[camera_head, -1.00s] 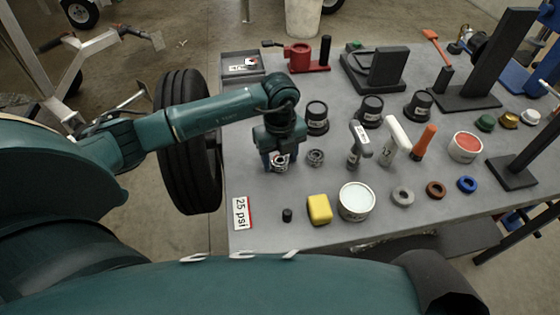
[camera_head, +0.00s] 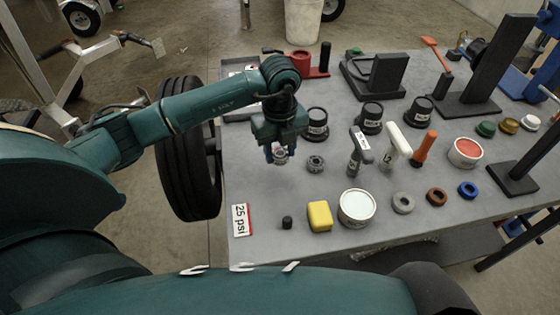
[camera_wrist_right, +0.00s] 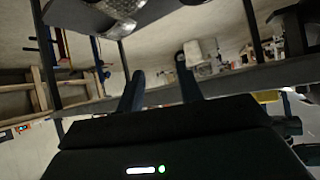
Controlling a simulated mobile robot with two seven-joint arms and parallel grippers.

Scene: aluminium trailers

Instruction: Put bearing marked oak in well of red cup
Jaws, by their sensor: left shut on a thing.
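My left gripper (camera_head: 278,153) is shut on a small metal bearing (camera_head: 280,157), held just above the left part of the grey table. A second, similar bearing (camera_head: 316,163) lies on the table just right of it. No oak marking is legible on either bearing. The red cup (camera_head: 299,60) stands on a red base with a black post at the table's back left, beyond my left gripper; the inside of its well is not clear. My right gripper (camera_wrist_right: 160,88) shows in the right wrist view with its fingers apart and nothing between them.
Several black labelled cups (camera_head: 370,120) stand right of my left gripper. A grey tray (camera_head: 238,113) is at the back left.

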